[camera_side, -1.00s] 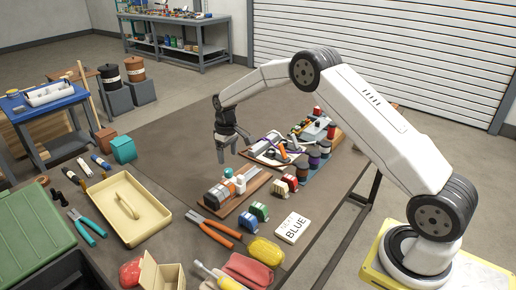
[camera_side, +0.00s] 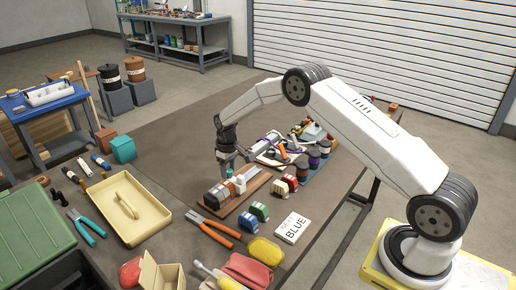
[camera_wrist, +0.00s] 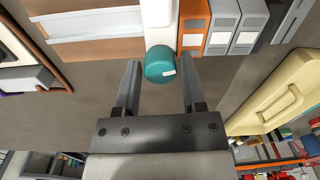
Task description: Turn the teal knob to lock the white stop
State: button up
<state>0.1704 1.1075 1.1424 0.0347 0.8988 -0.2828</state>
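The teal knob (camera_wrist: 160,64) shows in the wrist view between the fingertips of my gripper (camera_wrist: 159,61), with a gap on each side. A white piece (camera_wrist: 177,30) lies beside the knob; I cannot tell for sure whether it is the white stop. In the side view the teal knob (camera_side: 229,172) sits on a fixture on a brown board, with a white piece (camera_side: 238,184) beside it. My gripper (camera_side: 236,161) is open, pointing down just above the fixture. The fingers partly hide the fixture there.
Orange-handled pliers (camera_side: 216,228) and small coloured blocks (camera_side: 259,210) lie in front of the board. A cream tray (camera_side: 142,232) stands to the left. Hoses and several cylinders (camera_side: 314,160) stand close behind to the right. Bare table lies between tray and board.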

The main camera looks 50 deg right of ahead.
grip_shut()
jog(key=shift+m, duration=1.5)
jog(key=shift+o, duration=2.4)
grip_release()
